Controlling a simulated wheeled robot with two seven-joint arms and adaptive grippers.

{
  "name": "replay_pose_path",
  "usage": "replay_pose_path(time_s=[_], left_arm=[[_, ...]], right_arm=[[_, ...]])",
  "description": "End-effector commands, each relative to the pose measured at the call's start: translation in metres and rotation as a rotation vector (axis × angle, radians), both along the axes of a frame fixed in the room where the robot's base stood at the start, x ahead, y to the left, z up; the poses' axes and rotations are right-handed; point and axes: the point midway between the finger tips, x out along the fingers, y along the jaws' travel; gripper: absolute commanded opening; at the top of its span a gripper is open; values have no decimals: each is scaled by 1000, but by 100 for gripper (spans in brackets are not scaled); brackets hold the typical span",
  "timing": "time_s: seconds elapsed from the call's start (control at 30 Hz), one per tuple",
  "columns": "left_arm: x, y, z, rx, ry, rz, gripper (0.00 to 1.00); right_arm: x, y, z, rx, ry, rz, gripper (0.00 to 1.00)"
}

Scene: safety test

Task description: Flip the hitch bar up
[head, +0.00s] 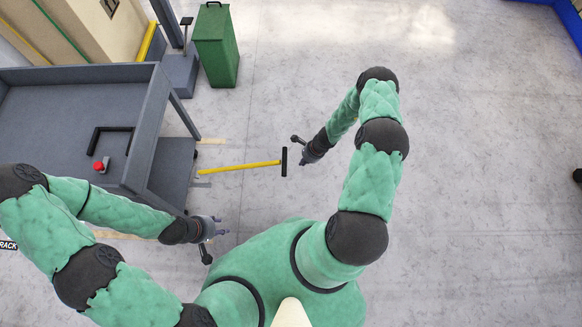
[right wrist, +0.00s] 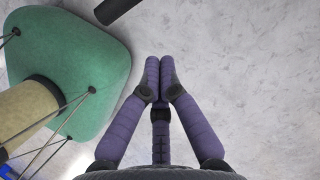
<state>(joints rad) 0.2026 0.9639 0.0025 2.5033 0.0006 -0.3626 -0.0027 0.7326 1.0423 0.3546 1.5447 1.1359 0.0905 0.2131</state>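The hitch bar (head: 240,166) is a yellow rod with a black crosswise handle (head: 284,162). It sticks out to the right from the grey cart in the head view and looks lowered over the floor. The end of the black handle (right wrist: 118,9) also shows at the top of the right wrist view. My right gripper (head: 304,160) is just right of the handle, apart from it. Its purple fingertips (right wrist: 160,64) meet with nothing between them. My left gripper (head: 222,226) is below the bar, near the cart's right side; its fingers are too small to judge.
The grey cart (head: 90,72) stands at the left with a red button (head: 98,166) on it. A green bin (head: 215,45) stands behind it. The concrete floor (head: 480,150) to the right is clear.

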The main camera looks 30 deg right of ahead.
Motion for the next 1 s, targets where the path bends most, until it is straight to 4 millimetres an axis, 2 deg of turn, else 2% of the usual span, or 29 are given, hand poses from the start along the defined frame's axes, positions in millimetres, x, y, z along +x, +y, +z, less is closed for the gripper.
replay_pose_path(time_s=[0.47, 1.0], left_arm=[[0, 0, -3, 0, 0, 0, 40], [0, 0, -42, 0, 0, 0, 40]], right_arm=[[2, -1, -6, 3, -1, -18, 0], [17, 23, -85, 2, -1, -16, 0]])
